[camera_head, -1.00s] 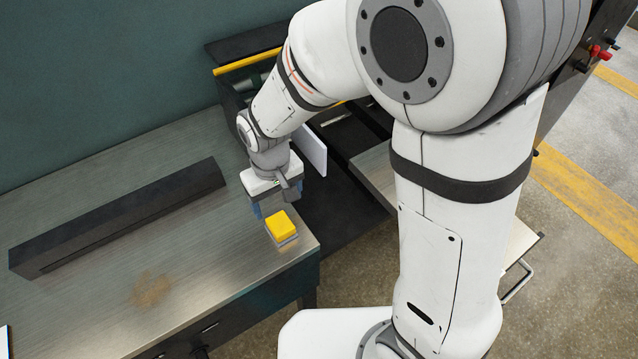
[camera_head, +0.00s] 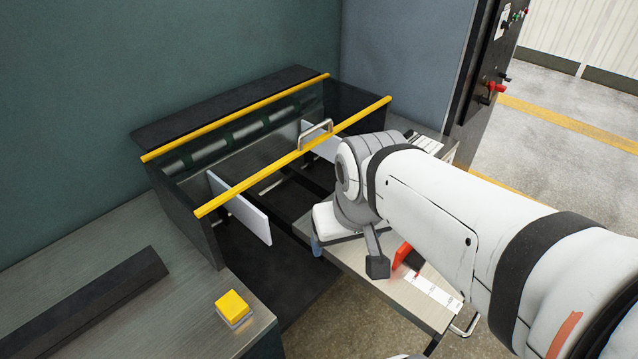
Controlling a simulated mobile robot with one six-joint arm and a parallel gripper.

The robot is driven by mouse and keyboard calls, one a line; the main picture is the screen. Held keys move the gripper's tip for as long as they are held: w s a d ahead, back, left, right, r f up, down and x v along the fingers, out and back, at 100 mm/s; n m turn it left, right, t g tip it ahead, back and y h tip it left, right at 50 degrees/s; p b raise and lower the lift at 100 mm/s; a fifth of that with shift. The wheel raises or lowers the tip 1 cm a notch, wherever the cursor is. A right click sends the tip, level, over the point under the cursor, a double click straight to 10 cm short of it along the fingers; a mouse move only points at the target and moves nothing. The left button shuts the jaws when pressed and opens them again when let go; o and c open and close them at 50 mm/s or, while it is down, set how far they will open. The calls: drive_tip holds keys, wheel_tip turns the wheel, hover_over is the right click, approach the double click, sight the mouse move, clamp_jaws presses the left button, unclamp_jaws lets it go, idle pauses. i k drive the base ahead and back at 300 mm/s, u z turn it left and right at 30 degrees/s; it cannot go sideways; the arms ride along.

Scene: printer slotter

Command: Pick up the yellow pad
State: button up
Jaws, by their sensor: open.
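The yellow pad (camera_head: 232,305) sits on a thin grey base near the right edge of the metal table at the lower left. My gripper (camera_head: 318,246) is to the right of the pad and apart from it, over the near part of the light side table. Its fingers are mostly hidden behind my wrist; only a blue-grey part shows at the left. No object shows in it.
A dark machine with yellow bars (camera_head: 290,155) and white panels (camera_head: 240,205) stands behind. A long black bar (camera_head: 85,305) lies on the metal table (camera_head: 185,265). A red-orange object (camera_head: 402,254) and a white ruler-like strip (camera_head: 433,292) lie on the side table (camera_head: 350,262).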

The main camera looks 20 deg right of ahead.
sight(233, 308)
drive_tip(key=z, duration=1.15)
drive_tip(key=k, duration=1.35)
drive_tip(key=u, duration=0.5)
drive_tip(key=i, duration=1)
drive_tip(key=u, duration=0.05)
